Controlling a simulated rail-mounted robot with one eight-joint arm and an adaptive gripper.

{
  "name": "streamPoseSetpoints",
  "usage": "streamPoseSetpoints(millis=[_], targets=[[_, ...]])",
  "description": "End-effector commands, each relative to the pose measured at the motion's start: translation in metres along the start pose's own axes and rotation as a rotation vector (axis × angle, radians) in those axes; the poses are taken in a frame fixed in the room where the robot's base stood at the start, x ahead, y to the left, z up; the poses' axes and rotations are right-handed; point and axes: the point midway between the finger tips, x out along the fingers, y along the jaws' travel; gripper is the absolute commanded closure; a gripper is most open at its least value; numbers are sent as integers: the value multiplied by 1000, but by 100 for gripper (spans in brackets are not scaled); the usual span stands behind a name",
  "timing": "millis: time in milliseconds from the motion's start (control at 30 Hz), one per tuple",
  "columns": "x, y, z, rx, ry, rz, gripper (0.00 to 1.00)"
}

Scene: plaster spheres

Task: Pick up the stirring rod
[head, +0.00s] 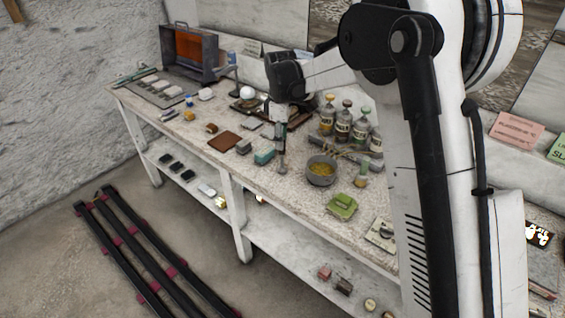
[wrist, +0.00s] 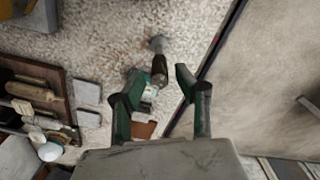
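An upright tool with a dark brown upper part (wrist: 159,70) and a round grey foot (wrist: 157,44) stands on the worktable; it looks like the stirring rod. In the head view its lower part (head: 281,163) shows directly under my gripper (head: 282,148). In the wrist view my gripper (wrist: 158,82) has its two green fingers apart, with the brown part between the tips. No contact shows, and I cannot tell the exact height gap. In the head view my gripper hides the tool's top.
The table's front edge (wrist: 205,62) is near; open floor lies beyond.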

Motion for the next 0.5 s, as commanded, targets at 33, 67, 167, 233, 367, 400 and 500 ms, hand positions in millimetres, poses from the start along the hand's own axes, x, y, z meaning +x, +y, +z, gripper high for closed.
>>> streamPoseSetpoints(millis=[33,67,167,233,367,400,500], targets=[[8,1,0,0,0,0,68],[12,0,0,0,0,0,68],[22,0,0,1,0,0,68],[25,0,0,1,0,0,68],[33,0,1,1,0,0,68],[37,1,1,1,0,0,68],[52,1,2,1,0,0,68]])
